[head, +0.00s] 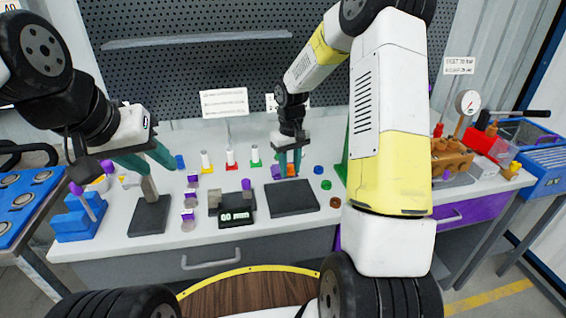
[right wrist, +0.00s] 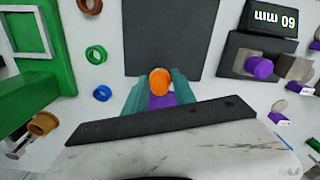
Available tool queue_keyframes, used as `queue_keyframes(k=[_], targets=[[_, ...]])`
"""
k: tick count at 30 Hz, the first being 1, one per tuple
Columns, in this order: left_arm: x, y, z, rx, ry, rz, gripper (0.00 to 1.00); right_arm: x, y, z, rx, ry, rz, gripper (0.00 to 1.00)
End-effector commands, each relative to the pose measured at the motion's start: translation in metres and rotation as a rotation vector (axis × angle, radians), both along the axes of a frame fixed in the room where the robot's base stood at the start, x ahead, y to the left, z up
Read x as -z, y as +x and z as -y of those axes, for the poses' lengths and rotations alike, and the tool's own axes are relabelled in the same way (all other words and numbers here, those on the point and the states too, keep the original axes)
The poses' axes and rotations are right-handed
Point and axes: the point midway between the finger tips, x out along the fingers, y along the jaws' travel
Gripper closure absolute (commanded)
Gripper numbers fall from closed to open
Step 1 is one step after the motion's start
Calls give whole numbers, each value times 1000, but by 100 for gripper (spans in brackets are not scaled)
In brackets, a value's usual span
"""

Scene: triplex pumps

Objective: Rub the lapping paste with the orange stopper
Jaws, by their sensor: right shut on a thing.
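An orange stopper (right wrist: 159,82) shows between the teal fingers of my right gripper (right wrist: 160,94) in the right wrist view, with a purple part behind it. My right gripper is shut on the stopper. In the head view the stopper (head: 291,169) hangs in my right gripper (head: 289,170), over the far part of a dark square plate (head: 294,200). I cannot tell whether it touches the plate. I cannot make out the lapping paste. My left gripper (head: 146,168) is at a grey upright bar (head: 149,189) above another dark plate (head: 150,216); its grip is unclear.
A block with a "60 mm" display (head: 236,217) stands between the plates. Several coloured rings, including a blue one (head: 319,169), lie right of the right plate. A blue stepped block (head: 79,222) is at the left. A brown pump (head: 450,156) stands at the right.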

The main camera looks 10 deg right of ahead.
Motion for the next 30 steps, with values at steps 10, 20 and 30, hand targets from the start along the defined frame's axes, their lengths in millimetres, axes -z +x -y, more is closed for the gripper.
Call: queue_keyframes(k=[10, 20, 30], targets=[[0, 0, 0, 0, 0, 1, 64, -33, -3, -7, 1, 0, 3, 100], [0, 0, 0, 0, 0, 1, 64, -43, -6, -9, 1, 0, 1, 100], [0, 0, 0, 0, 0, 1, 64, -42, -6, -9, 1, 0, 1, 100]])
